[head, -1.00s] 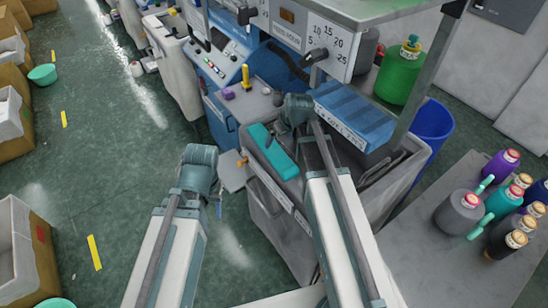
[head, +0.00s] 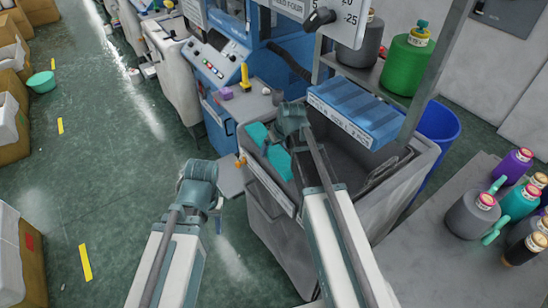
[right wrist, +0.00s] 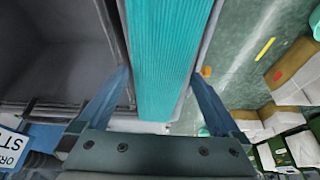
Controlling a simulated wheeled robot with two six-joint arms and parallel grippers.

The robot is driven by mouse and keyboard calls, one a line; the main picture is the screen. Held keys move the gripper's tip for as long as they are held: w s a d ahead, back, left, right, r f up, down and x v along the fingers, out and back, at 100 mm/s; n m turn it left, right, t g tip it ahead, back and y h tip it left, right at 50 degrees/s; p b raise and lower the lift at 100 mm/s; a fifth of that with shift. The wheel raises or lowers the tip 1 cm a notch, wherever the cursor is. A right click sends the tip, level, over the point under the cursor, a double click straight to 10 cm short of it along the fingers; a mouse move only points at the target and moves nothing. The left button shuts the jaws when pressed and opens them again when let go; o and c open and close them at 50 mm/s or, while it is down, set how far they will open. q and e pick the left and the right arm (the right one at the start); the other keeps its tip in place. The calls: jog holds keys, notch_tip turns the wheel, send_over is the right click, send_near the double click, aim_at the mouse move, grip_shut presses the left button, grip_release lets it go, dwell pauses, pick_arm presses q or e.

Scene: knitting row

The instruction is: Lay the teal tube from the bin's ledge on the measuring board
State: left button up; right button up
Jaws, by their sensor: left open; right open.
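The teal tube (head: 279,160) lies along the left ledge of the grey bin (head: 272,228) in the head view, partly hidden by my right gripper (head: 289,124). In the right wrist view the ribbed teal tube (right wrist: 168,45) runs up the middle. The open fingers of my right gripper (right wrist: 162,82) lie on either side of it, with a gap showing; whether they reach down beside it I cannot tell. My left gripper (head: 199,182) is open and empty over the floor, left of the bin. I cannot pick out the measuring board for sure.
A blue ribbed panel with a white label (head: 356,108) lies across the bin's back. The knitting machine (head: 222,75) stands behind. A table with several yarn cones (head: 470,215) is at right, a blue bucket (head: 437,128) behind it. The floor at left is mostly clear.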

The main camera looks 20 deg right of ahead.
jog(key=shift+w+f, duration=0.15)
jog(key=shift+f, duration=0.2)
pick_arm(q)
jog(key=shift+f, duration=0.25)
pick_arm(e)
jog(key=shift+r, duration=0.1)
jog(key=c, duration=1.1)
pick_arm(q)
jog(key=shift+r, duration=0.2)
pick_arm(e)
jog(key=shift+r, duration=0.2)
